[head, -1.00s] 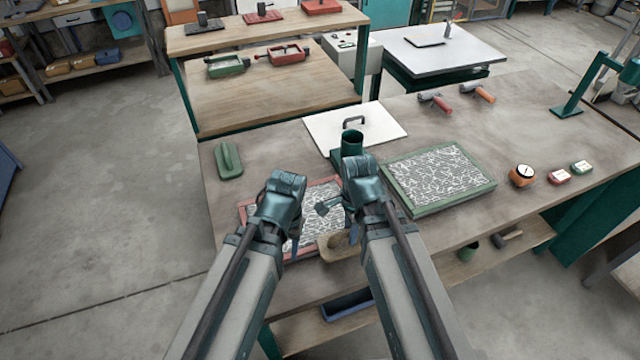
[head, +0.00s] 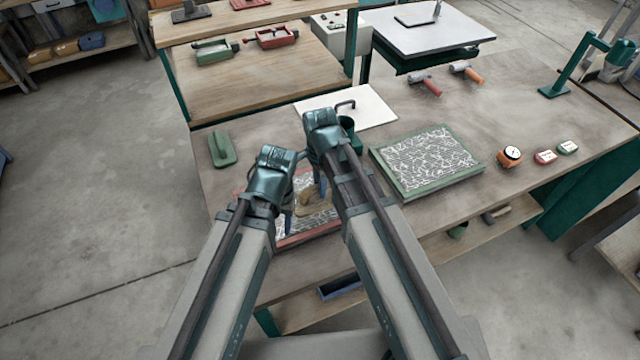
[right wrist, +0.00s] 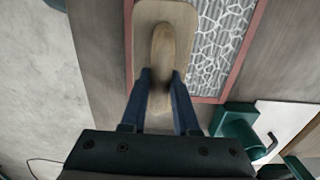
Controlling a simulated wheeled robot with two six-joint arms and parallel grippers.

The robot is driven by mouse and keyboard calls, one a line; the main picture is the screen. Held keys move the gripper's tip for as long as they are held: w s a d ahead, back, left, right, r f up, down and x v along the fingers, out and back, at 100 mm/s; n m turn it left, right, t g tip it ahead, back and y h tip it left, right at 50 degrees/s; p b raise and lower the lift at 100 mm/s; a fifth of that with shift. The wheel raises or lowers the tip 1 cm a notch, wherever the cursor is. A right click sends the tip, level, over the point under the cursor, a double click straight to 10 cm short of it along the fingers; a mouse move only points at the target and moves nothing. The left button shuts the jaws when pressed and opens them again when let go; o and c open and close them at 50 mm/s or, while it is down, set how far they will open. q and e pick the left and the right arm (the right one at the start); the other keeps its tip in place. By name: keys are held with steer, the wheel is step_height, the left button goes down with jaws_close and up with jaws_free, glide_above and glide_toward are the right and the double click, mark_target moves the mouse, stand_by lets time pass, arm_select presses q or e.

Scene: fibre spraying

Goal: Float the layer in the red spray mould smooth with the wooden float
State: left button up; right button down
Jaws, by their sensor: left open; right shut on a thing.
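The red spray mould (head: 306,239) lies at the near left of the bench, partly hidden by my arms. It holds a layer of white strands on grey (right wrist: 222,45). The wooden float (head: 309,205) is over the mould; the right wrist view shows it flat, across one side of the layer and the red rim. I cannot tell if it touches the layer. My right gripper (right wrist: 161,82) is shut on the float's handle (right wrist: 162,55). My left gripper (head: 284,217) is open and empty, above the mould's left part.
A green-framed mould (head: 428,160) with a similar layer lies to the right. A green float (head: 222,149) lies at the left. Rollers, a dial and small boxes sit further right.

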mark_target(308, 205)
arm_select(q)
steer(key=shift+f+b, duration=3.05)
steer(key=shift+f, duration=0.3)
arm_select(e)
steer(key=shift+f, duration=3.3)
arm_select(q)
steer(key=shift+f, duration=0.2)
arm_select(e)
steer(key=shift+f, duration=0.2)
steer(key=shift+a, duration=0.1)
arm_select(q)
steer(key=shift+r, duration=0.15)
arm_select(e)
steer(key=shift+s+a+r, duration=0.1)
steer(key=shift+s+a, duration=0.05)
steer(key=shift+a, duration=0.3)
steer(key=shift+s+a+r, duration=0.1)
steer(key=shift+s+a, duration=0.05)
steer(key=shift+a, duration=0.25)
steer(key=shift+s+a+f, duration=0.1)
steer(key=shift+s+a, duration=0.05)
steer(key=shift+a, duration=0.3)
steer(key=shift+s+a+f, duration=0.1)
steer(key=shift+s+a, duration=0.05)
steer(key=shift+a, duration=0.3)
steer(key=shift+a, duration=0.1)
